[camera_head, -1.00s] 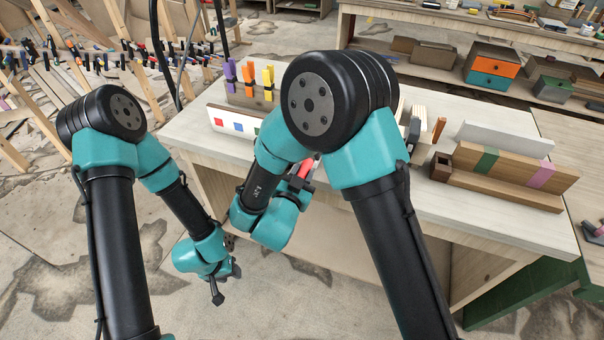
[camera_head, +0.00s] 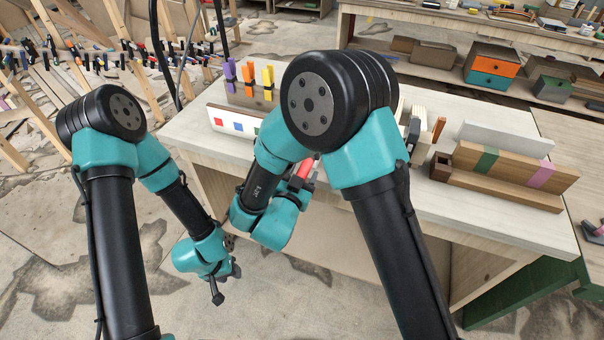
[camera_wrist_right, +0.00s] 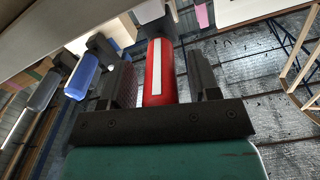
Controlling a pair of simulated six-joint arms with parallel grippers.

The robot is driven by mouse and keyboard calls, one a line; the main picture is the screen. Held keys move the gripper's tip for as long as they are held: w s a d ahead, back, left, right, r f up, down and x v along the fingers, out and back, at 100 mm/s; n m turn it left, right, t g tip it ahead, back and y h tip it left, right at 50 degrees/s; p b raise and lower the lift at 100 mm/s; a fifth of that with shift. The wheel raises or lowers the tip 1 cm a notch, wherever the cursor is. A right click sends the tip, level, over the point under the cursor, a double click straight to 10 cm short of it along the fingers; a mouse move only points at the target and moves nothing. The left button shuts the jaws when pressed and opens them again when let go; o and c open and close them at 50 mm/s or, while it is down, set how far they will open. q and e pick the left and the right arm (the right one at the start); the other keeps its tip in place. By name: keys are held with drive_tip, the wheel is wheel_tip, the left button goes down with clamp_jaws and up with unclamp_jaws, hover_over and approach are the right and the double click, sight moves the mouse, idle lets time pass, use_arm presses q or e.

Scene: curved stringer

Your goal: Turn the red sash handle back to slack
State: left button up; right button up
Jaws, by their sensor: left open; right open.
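The red sash handle (camera_wrist_right: 160,75), with a white stripe along it, lies between the two fingers of my right gripper (camera_wrist_right: 160,64) in the right wrist view. Dark gaps show on both sides of it, so the fingers are open around it and not clamped. In the head view, a bit of the red handle (camera_head: 307,167) shows at the bench's front edge, partly hidden by my right arm. My right gripper (camera_head: 298,184) is mostly hidden there too. My left gripper (camera_head: 226,280) is open and empty, low in front of the bench, apart from the handle.
A blue handle (camera_wrist_right: 82,77) and a greyish handle (camera_wrist_right: 45,90) are to the left of the red one in the wrist view. The bench (camera_head: 455,225) carries a board with coloured squares (camera_head: 218,120), coloured clamps (camera_head: 249,78) and a striped wooden block (camera_head: 510,170).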

drive_tip(key=shift+s, duration=0.1)
drive_tip(key=v, duration=1.7)
drive_tip(key=w+d+f+n+g+y, duration=0.1)
drive_tip(key=w+d+f+g+y, duration=0.25)
drive_tip(key=w+d+f, duration=0.35)
drive_tip(key=w+d+f+n+g+y, duration=0.2)
drive_tip(key=w+d+f+g, duration=0.3)
drive_tip(key=f, duration=0.4)
drive_tip(key=s+d+f+n+g+y, duration=0.1)
drive_tip(key=s+d+f+g+y, duration=0.1)
drive_tip(key=s+d+f, duration=0.3)
drive_tip(key=s+d+f+g+y, duration=0.3)
drive_tip(key=s+d+f+g, duration=0.2)
drive_tip(key=d, duration=0.6)
drive_tip(key=shift+s+d+f+n, duration=0.4)
drive_tip(key=shift+s+f, duration=0.4)
drive_tip(key=shift+s, duration=0.4)
drive_tip(key=shift+a+g, duration=0.1)
drive_tip(key=shift+g, duration=0.15)
